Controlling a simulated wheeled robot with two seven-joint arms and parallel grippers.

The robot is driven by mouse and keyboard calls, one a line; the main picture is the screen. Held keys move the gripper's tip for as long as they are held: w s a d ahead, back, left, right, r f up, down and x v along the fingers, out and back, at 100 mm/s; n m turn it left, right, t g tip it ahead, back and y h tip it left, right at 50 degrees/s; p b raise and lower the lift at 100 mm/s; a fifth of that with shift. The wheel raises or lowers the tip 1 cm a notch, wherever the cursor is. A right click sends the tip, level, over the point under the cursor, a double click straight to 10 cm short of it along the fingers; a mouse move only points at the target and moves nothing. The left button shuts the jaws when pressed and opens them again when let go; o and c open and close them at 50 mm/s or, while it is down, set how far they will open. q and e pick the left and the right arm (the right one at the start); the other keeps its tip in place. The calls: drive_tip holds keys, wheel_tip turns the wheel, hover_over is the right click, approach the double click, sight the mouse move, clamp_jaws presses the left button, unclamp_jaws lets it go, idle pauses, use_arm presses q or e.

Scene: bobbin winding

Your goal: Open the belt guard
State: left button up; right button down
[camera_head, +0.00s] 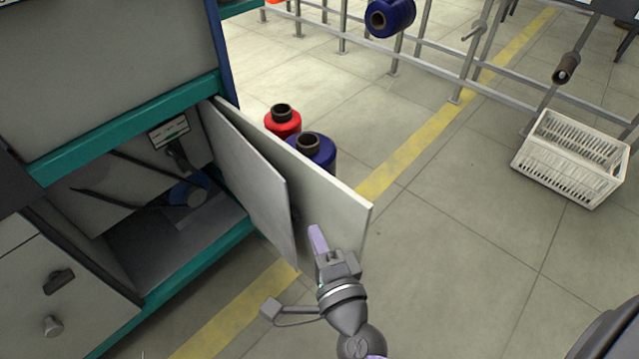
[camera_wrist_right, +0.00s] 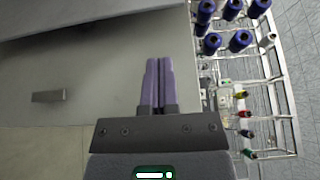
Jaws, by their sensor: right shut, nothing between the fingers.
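The belt guard (camera_head: 335,189) is a pale flat panel at the machine's lower compartment, swung outward so the compartment stands open. A second grey sheet (camera_head: 250,180) stands along its compartment side. Inside are a dark belt (camera_head: 105,198) and a blue pulley (camera_head: 188,193). My right gripper (camera_head: 316,236) is shut and empty by the guard's outer end; contact cannot be told. In the right wrist view its purple fingers (camera_wrist_right: 158,85) lie together before a grey panel with a small bar (camera_wrist_right: 48,96). My left gripper is not in view.
A red bobbin (camera_head: 283,124) and a blue bobbin (camera_head: 318,152) stand behind the guard. A white crate (camera_head: 570,160) sits on the floor at right, near a metal rack (camera_head: 480,85). The floor right of the guard is clear.

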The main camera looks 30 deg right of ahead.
drive_tip(key=w+d, duration=0.1)
drive_tip(key=w, duration=0.8)
drive_tip(key=shift+b, duration=0.4)
drive_tip(key=shift+w, duration=0.1)
